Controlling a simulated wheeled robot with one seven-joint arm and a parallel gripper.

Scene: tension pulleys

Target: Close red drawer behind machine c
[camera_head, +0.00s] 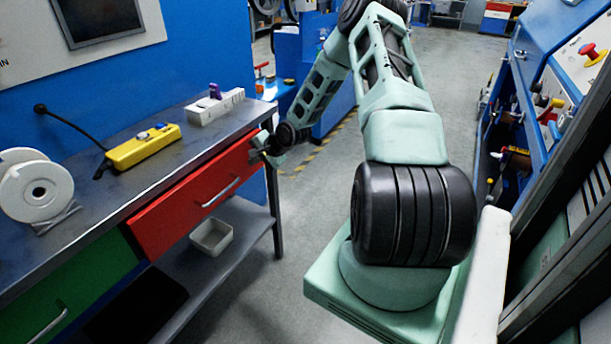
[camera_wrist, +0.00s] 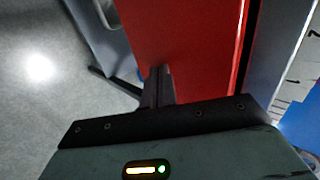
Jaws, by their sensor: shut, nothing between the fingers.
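The red drawer (camera_head: 185,210) sits under the left workbench's top, with a pale bar handle (camera_head: 220,193) on its front. Its front seems to stand slightly proud of the bench edge, but I cannot tell how far. In the wrist view its red face (camera_wrist: 185,35) fills the upper middle, with a dark gap along its right edge. My gripper (camera_head: 263,150) is shut and empty at the far right end of the drawer front, touching or very near it. The dark fingers (camera_wrist: 157,82) lie against the red face in the wrist view.
The workbench top (camera_head: 85,215) holds a yellow power strip (camera_head: 143,148), a white spool (camera_head: 37,190) and a white block (camera_head: 214,107). A green drawer (camera_head: 75,290) is left of the red one. A white bin (camera_head: 211,236) sits on the lower shelf. Machines line the right side.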

